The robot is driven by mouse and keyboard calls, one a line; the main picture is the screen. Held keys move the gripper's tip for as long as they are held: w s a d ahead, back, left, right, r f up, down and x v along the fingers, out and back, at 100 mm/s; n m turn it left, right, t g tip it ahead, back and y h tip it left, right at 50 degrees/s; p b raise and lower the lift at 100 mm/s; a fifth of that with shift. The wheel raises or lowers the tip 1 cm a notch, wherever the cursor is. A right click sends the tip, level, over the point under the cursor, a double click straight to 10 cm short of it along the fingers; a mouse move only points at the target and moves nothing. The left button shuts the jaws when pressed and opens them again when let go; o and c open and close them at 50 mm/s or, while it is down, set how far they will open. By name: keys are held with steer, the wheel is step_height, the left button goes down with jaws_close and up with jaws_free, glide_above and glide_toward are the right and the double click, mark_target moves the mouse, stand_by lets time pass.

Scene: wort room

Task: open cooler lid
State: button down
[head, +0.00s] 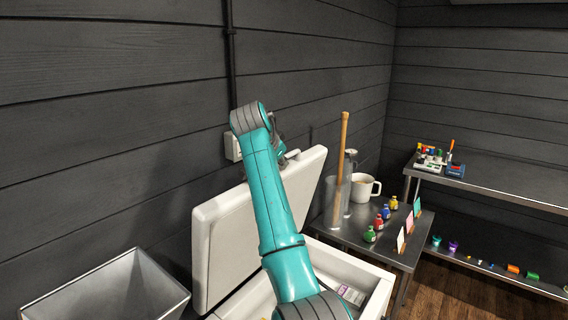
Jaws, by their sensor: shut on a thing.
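The white cooler (378,296) stands at the bottom centre of the head view. Its lid (228,238) is raised and tilted steeply back toward the dark wall, so part of the inside shows. My teal arm crosses in front of the lid and hides its middle. My gripper (287,155) is at the lid's upper edge, beside a small white handle-like piece (293,153). It is mostly hidden by my arm, and it is shut on the lid there; the exact contact is hard to see. A small packet (350,294) lies inside the cooler.
A grey open bin (105,292) stands left of the cooler. Close on the right, a metal table (388,247) holds a tall clear cylinder with a wooden rod (341,160), a white mug (364,187), small coloured bottles and cards. A metal shelf (510,180) stands further right.

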steer(key=c, duration=1.1)
jaws_free()
steer(key=shift+c, duration=0.2)
steer(key=v, duration=1.2)
steer(key=shift+s+d, duration=0.1)
